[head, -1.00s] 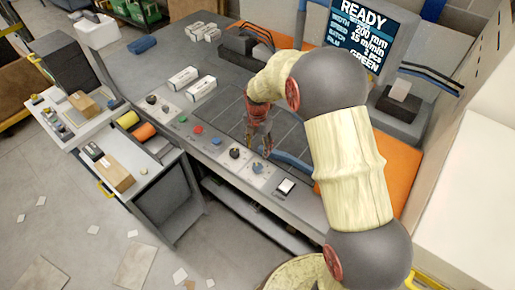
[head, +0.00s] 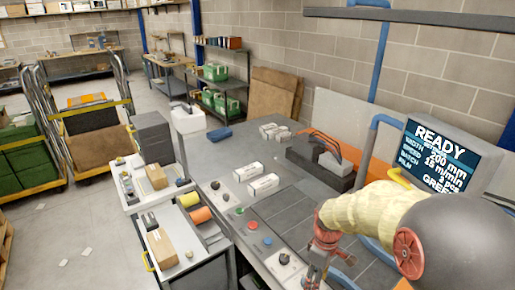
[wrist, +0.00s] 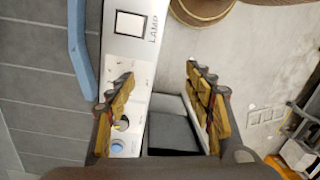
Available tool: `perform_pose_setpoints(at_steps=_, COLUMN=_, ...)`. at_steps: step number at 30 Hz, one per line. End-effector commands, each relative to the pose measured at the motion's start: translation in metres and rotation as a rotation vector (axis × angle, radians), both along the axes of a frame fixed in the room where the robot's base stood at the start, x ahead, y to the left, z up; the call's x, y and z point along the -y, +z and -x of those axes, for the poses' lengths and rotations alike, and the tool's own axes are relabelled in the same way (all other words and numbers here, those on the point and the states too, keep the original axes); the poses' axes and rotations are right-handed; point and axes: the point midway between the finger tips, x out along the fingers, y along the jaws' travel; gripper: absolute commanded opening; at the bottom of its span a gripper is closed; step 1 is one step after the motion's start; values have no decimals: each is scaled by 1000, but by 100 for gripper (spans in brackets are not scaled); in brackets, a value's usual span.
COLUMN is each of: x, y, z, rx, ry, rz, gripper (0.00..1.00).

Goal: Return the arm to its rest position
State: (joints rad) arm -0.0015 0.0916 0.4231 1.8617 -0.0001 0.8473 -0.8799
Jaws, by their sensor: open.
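My arm, cream with dark grey joints, reaches in from the lower right of the head view. My gripper (wrist: 163,85) shows in the wrist view with its two yellow-padded fingers apart and nothing between them. It is over the front edge of the machine's control panel (wrist: 140,57), beside a blue button (wrist: 118,146) and a switch marked LAMP (wrist: 130,24). In the head view only the red wrist part and upper fingers show at the bottom edge; the fingertips are cut off. I cannot tell whether a finger touches the panel.
White boxes (head: 263,185) lie on the machine top. A cart (head: 185,250) with orange and yellow rolls stands left of the panel. Blue tubing (head: 372,130) rises behind the arm. Open floor (head: 75,235) lies at left.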

Motion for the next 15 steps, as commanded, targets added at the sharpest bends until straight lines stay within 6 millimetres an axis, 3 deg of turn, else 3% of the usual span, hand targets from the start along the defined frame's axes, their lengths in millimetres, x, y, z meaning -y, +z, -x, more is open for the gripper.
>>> perform_pose_setpoints(at_steps=6, x=0, y=56, z=62, rx=90, ry=-482, rz=18, gripper=52)
perform_pose_setpoints(at_steps=15, x=1, y=102, z=143, rx=252, ry=-860, rz=-44, gripper=52)
